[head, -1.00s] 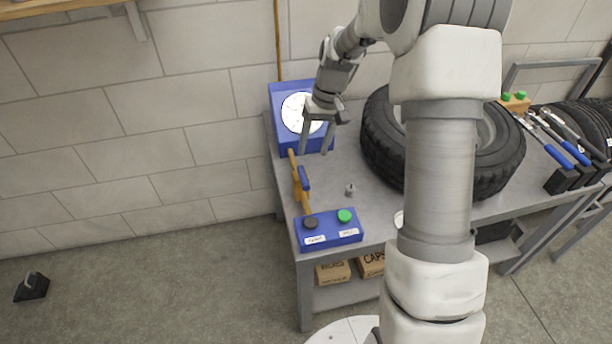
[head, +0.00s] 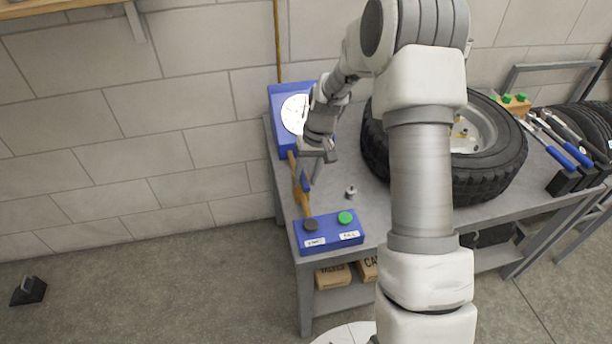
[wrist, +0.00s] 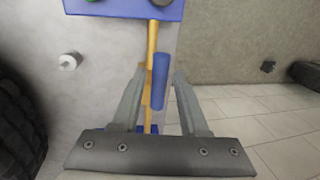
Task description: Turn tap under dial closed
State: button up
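The tap is a brass pipe (head: 296,185) with a blue handle (head: 305,183), on the grey bench below the white dial (head: 294,112) on its blue box. In the wrist view the blue handle (wrist: 159,82) runs roughly along the brass pipe (wrist: 151,45), slightly to its right. My gripper (head: 308,183) points down over the handle. In the wrist view my gripper (wrist: 157,78) is open, its fingers on either side of handle and pipe with gaps showing. I cannot tell whether a finger touches the handle. My wrist covers part of the dial.
A blue box with a black and a green knob (head: 328,233) stands at the bench's front left corner. A small metal valve piece (head: 351,192) stands right of the tap. A large tyre (head: 505,165) lies further right. The bench's left edge is close to the tap.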

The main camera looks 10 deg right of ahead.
grip_shut()
dwell(1.2)
